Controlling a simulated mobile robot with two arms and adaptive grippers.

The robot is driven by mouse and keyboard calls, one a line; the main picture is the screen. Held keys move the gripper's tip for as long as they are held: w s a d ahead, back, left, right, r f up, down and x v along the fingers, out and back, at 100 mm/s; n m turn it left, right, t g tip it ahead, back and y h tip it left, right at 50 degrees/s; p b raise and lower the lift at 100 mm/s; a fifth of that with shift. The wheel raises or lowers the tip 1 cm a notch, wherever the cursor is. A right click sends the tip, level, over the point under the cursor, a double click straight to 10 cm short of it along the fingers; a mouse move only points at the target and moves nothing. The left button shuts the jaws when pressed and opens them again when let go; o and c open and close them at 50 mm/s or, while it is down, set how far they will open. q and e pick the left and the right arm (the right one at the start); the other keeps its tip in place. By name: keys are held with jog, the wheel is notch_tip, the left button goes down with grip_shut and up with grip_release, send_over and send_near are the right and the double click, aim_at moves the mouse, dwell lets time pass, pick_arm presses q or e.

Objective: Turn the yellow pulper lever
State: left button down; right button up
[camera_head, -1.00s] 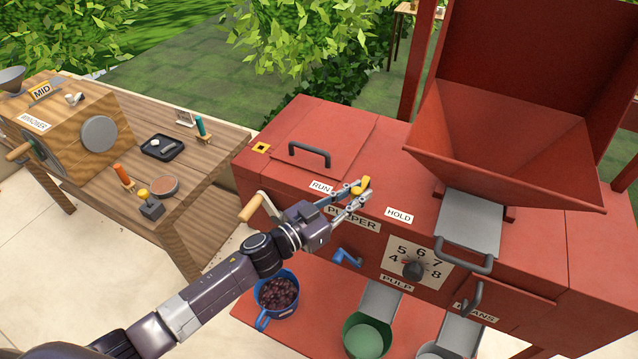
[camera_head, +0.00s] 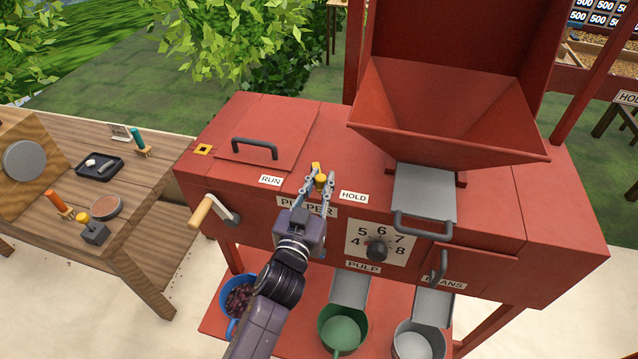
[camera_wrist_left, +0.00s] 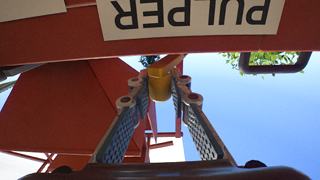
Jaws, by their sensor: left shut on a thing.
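The yellow pulper lever (camera_head: 319,180) stands on the red pulper's top between the RUN and HOLD labels, above the PULPER label. It looks nearly upright. My left gripper (camera_head: 318,190) is shut on the lever, with one finger on each side of it. In the left wrist view the lever's yellow end (camera_wrist_left: 159,84) shows between the two fingertips (camera_wrist_left: 158,92). The lever's lower part is hidden. My right gripper is in neither view.
A red hopper (camera_head: 450,115) rises at the right. A wooden-handled crank (camera_head: 205,212) juts out at the front left. A numbered dial (camera_head: 376,250) sits on the front face. Blue (camera_head: 229,318), green (camera_head: 325,345) and grey (camera_head: 400,350) containers stand below. A wooden table (camera_head: 110,222) is at the left.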

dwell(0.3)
pick_arm(q)
jog(key=c, duration=1.8)
grip_release()
jog(key=shift+o, duration=0.2)
jog(key=v, duration=1.2)
